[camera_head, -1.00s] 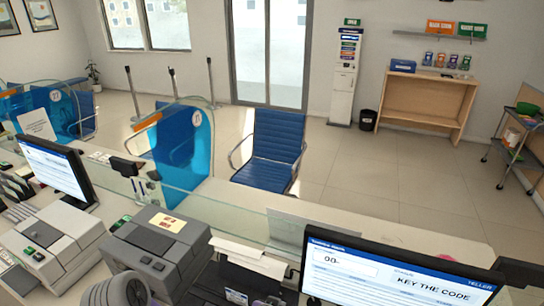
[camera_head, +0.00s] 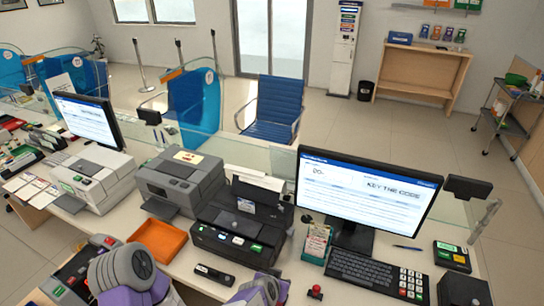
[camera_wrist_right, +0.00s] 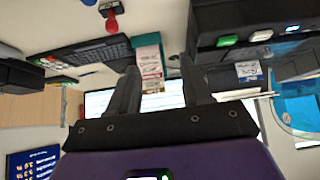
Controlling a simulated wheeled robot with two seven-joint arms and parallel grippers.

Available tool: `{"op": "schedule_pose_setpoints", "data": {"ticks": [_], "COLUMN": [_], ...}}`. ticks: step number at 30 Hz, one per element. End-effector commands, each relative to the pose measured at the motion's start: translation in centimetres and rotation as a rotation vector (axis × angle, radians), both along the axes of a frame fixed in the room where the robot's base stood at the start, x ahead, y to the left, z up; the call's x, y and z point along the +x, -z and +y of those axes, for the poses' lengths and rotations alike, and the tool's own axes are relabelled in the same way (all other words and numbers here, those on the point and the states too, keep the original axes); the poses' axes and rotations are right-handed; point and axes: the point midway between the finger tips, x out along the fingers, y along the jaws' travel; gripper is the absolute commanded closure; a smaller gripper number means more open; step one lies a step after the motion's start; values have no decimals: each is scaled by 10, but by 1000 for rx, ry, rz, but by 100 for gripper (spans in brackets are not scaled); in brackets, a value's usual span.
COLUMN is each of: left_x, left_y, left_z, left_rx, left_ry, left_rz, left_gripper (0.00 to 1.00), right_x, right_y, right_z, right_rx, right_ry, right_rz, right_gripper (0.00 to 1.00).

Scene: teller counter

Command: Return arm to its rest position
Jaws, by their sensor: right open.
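My right gripper (camera_wrist_right: 160,68) is open and empty in the right wrist view, its two dark fingers apart. They point towards the space between the keyboard (camera_wrist_right: 95,52) and the black printer (camera_wrist_right: 225,28). A leaflet stand (camera_wrist_right: 148,60) and part of the lit screen (camera_wrist_right: 100,103) show behind the fingers. In the head view, purple and grey parts of my arms show at the bottom edge. Neither gripper's fingers show there, and the left gripper is out of sight.
The counter holds the black printer (camera_head: 240,222), a teller monitor (camera_head: 365,192), a keyboard (camera_head: 362,272), a card terminal (camera_head: 450,254), an orange tray (camera_head: 157,241) and a red-topped stamp (camera_head: 315,292). A glass screen (camera_head: 245,155) runs along the counter's far side. Bare counter shows between stamp and keyboard.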

Motion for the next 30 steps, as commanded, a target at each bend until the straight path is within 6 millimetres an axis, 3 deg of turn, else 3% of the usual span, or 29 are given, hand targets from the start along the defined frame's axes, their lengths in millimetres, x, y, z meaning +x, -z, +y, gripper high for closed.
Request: {"op": "schedule_pose_setpoints", "data": {"ticks": [8, 14, 22, 30], "left_x": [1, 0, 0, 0], "left_y": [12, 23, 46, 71], "left_z": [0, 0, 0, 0], "left_rx": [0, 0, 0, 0], "left_ry": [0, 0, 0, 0], "left_rz": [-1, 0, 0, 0], "left_gripper": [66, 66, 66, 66], "right_x": [-18, -44, -111, -171], "right_y": [64, 115, 204, 256], "right_z": [-43, -73, -108, -103], "right_rx": [-26, -22, 80, 297], "right_ry": [7, -2, -63, -162], "right_rz": [150, 284, 525, 648], "right_gripper": [51, 51, 51, 51]}}
